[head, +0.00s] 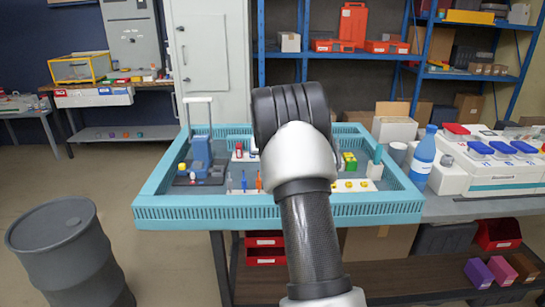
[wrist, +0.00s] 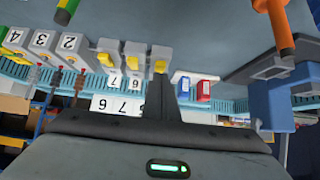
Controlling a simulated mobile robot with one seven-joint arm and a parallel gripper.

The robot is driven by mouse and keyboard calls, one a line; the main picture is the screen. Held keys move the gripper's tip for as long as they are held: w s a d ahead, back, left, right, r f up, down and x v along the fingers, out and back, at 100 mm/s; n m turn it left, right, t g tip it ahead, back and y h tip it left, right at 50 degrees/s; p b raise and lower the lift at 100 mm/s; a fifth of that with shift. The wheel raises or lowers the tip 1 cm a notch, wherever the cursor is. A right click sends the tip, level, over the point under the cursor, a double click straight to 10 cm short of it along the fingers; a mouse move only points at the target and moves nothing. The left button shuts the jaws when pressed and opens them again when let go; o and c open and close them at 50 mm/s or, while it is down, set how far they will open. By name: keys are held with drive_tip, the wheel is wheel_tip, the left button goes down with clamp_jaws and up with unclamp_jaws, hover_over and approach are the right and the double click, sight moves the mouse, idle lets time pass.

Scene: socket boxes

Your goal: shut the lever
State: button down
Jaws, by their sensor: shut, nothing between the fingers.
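My gripper (wrist: 182,78) shows dark in the wrist view, its fingers shut with nothing between them. Its tip is close to a grey box with a yellow lever (wrist: 160,66), at the right end of a row. Whether it touches is unclear. Two more grey boxes with yellow levers (wrist: 134,62) (wrist: 107,58) stand to its left. I cannot tell for certain which lever is the task's one. In the head view my arm covers the gripper and the middle of the teal-rimmed tray (head: 180,212).
A blue device (head: 201,150) stands at the tray's left; a blue block shows in the wrist view (wrist: 272,100). Orange (wrist: 276,25) and green (wrist: 66,9) handles stand near. A blue bottle (head: 423,158) is right of the tray, a grey barrel (head: 68,255) at left.

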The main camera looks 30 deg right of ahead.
drive_tip(key=shift+s+a+f+b, duration=0.1)
drive_tip(key=shift+s+a+b, duration=0.2)
drive_tip(key=shift+s+b, duration=0.35)
drive_tip(key=shift+s+f, duration=0.1)
